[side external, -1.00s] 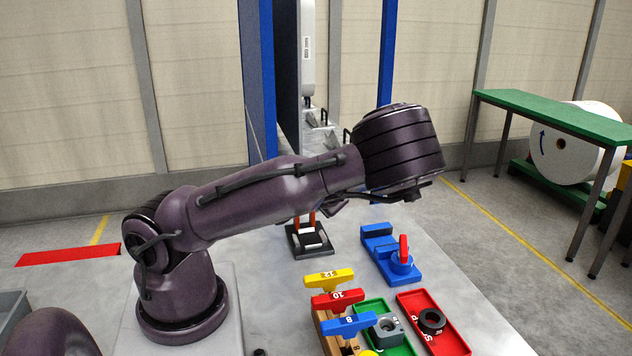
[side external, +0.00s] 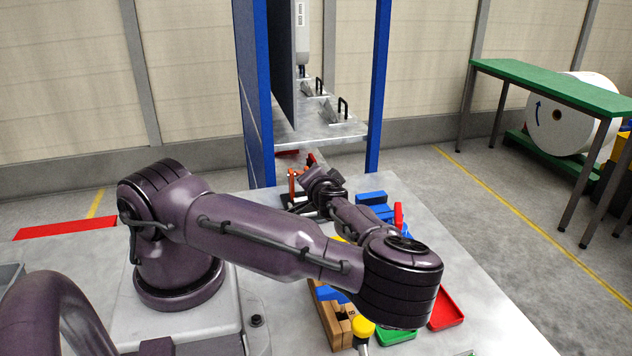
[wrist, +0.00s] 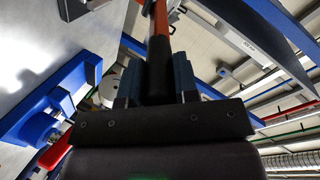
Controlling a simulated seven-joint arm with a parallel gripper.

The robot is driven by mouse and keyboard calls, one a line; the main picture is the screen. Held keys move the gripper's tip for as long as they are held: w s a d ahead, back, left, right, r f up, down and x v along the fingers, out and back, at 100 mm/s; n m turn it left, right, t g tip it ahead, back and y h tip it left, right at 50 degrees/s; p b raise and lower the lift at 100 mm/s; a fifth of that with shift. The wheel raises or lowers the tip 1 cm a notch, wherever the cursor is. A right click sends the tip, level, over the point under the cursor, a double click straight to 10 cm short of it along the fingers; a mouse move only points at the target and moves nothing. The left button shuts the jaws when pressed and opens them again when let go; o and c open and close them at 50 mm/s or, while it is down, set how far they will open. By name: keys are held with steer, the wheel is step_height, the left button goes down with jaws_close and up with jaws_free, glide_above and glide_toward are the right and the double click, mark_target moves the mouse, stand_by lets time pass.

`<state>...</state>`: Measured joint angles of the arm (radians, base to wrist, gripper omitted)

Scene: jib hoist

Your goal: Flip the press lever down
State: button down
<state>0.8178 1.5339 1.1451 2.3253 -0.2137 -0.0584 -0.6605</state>
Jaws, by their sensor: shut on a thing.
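The press lever shows in the wrist view as an orange bar (wrist: 160,18) with a black grip (wrist: 158,62). My gripper (wrist: 157,80) is shut on the black grip, with one blue-grey finger on each side. In the side external view my gripper (side external: 318,180) is at the press, towards the back of the table. Orange parts of the press (side external: 294,183) show just left of it, above a dark base. My wrist hides much of the press there, so the lever's exact tilt is hard to tell.
A blue fixture (side external: 372,198) with a red handle (side external: 398,215) stands close to the right of the press. A red tray (side external: 446,308) and a wooden rack (side external: 330,322) lie nearer the front, partly behind my arm. A blue-framed rack (side external: 253,90) stands behind the table.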

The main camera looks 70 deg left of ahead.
steer(key=c, duration=0.9)
jaws_free()
steer(key=shift+o, duration=0.2)
steer(key=v, duration=0.7)
steer(key=shift+d, duration=0.2)
steer(key=shift+r, duration=0.1)
